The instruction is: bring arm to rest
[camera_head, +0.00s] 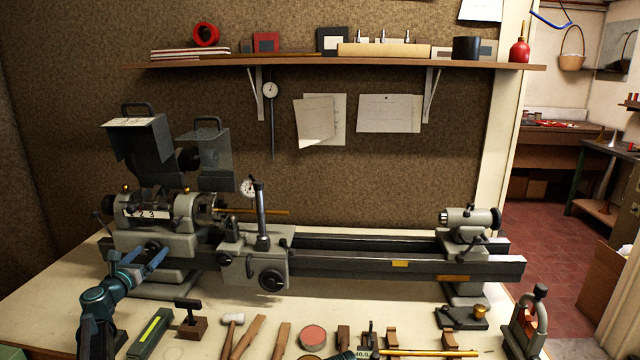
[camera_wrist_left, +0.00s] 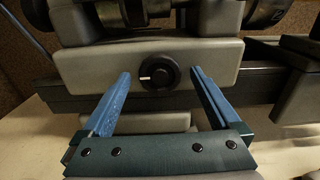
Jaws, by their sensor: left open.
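My left gripper (camera_head: 147,259) reaches in from the lower left, in front of the headstock of a grey lathe (camera_head: 155,243). Its two blue fingers are apart with nothing between them. In the left wrist view the open fingers (camera_wrist_left: 160,78) point at the grey housing (camera_wrist_left: 85,72), on either side of a round black knob (camera_wrist_left: 157,77). I cannot tell whether the fingertips touch the housing. My right gripper does not show.
The lathe bed (camera_head: 400,265) runs right to the tailstock (camera_head: 468,222). Along the bench (camera_head: 55,300) front lie a green box (camera_head: 150,334), a mallet (camera_head: 231,328), a round red-topped tin (camera_head: 313,336) and a brass rod (camera_head: 430,353). A shelf (camera_head: 300,62) hangs above.

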